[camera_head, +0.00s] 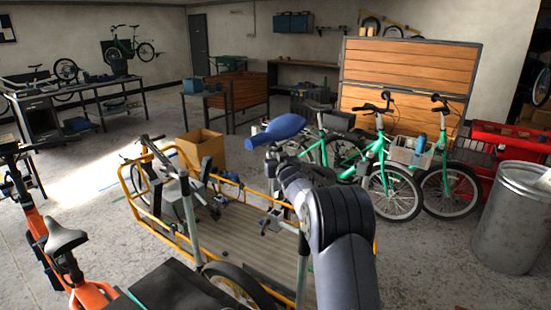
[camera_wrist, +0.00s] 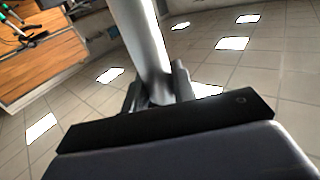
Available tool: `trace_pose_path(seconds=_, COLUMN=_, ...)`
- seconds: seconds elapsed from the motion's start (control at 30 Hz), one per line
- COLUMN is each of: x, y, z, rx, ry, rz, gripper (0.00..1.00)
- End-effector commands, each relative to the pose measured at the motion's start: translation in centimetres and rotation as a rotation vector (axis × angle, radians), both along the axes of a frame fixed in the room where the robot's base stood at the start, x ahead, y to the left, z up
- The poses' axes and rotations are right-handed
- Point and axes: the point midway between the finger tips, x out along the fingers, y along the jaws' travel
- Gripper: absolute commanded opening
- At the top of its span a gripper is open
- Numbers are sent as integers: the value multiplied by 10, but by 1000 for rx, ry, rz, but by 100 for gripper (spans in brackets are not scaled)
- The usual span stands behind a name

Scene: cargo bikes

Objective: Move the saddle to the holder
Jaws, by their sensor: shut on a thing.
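A blue saddle (camera_head: 280,130) is raised above the yellow-framed cargo bike in the head view, its narrow end to the left. My gripper (camera_head: 273,158) is just below it, mostly hidden behind my arm. In the wrist view my gripper (camera_wrist: 158,90) is shut on a silver post (camera_wrist: 146,45), which appears to be the saddle's post. The saddle's top is not seen there. I cannot tell which thing is the holder.
The cargo bike with a slatted bed (camera_head: 245,230) stands below my gripper. Green bikes (camera_head: 400,185), a metal bin (camera_head: 515,215) and a red cart (camera_head: 505,140) stand to the right. A cardboard box (camera_head: 203,148) is behind. Floor beyond is partly clear.

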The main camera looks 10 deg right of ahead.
Motion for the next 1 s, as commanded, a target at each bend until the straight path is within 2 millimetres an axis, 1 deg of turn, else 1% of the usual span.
trace_pose_path(seconds=0.03, x=0, y=0, z=7, rx=-1, ry=-6, rz=1, gripper=0)
trace_pose_path(seconds=1.0, x=0, y=0, z=43, rx=-1, ry=-6, rz=1, gripper=0)
